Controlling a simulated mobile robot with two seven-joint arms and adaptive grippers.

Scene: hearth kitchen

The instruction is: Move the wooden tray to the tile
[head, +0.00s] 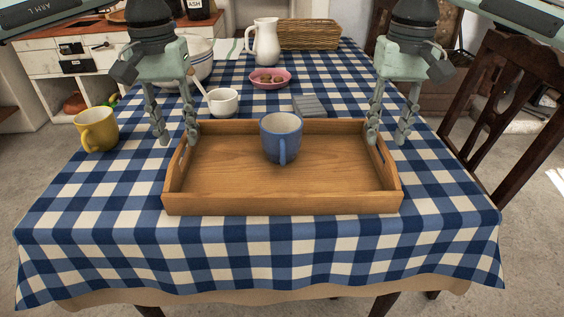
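The wooden tray (225,179) lies flat at the near middle of the checked table, with a handle slot in each short side. A blue mug (280,146) stands upright in it, towards the back. A small grey ridged slab (309,105), possibly the tile, lies just behind the tray. My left gripper (179,139) is open and empty at the tray's left side, fingers pointing down and apart. My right gripper (387,139) is open and empty at the tray's right side, also pointing down. I cannot tell whether either touches the tray.
A yellow mug (97,130) stands left of the tray. Behind are a white cup (222,102) with a spoon, a pink bowl (269,78), a white jug (264,42), a large bowl (198,62) and a wicker basket (308,35). A chair (512,110) is at right. The near tabletop is clear.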

